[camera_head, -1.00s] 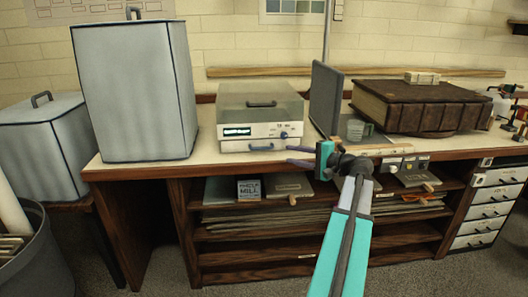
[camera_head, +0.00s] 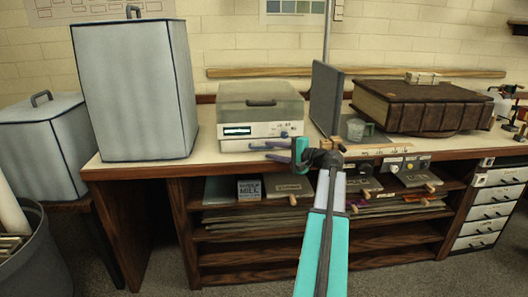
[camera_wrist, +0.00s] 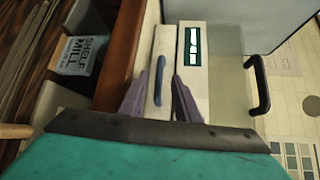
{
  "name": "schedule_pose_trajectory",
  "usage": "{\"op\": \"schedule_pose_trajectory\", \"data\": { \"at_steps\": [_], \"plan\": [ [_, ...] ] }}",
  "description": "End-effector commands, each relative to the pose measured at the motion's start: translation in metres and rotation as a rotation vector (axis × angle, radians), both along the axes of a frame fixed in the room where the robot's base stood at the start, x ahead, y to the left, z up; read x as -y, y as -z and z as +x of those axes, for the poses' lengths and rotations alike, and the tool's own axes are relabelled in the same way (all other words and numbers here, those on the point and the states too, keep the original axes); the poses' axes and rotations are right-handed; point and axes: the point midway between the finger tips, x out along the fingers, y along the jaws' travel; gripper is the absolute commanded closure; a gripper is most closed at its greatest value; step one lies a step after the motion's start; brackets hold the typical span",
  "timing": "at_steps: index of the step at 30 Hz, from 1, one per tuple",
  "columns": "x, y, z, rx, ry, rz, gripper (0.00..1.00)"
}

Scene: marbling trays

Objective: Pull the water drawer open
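The white machine (camera_head: 236,131) with a grey lid stands on the counter, and the water drawer (camera_wrist: 163,38) is the narrow front at its base. The drawer appears closed. Its blue bar handle (camera_wrist: 159,80) shows in the wrist view. In the wrist view my gripper (camera_wrist: 160,82) is open, with one purple finger on each side of the handle and visible gaps between. The handle is not gripped.
A tall grey covered box (camera_head: 135,90) stands left of the machine. Open shelves (camera_head: 230,230) lie below the counter edge.

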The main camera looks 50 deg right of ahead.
Motion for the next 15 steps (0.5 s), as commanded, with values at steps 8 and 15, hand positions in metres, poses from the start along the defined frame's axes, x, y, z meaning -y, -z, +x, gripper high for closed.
{"op": "schedule_pose_trajectory", "data": {
  "at_steps": [8, 15],
  "plan": [
    [-0.002, 0.005, 0.032, -0.001, 0.0, 0.0, 0.71],
    [-0.004, 0.006, 0.04, -0.001, 0.001, 0.0, 0.71]
  ]
}}
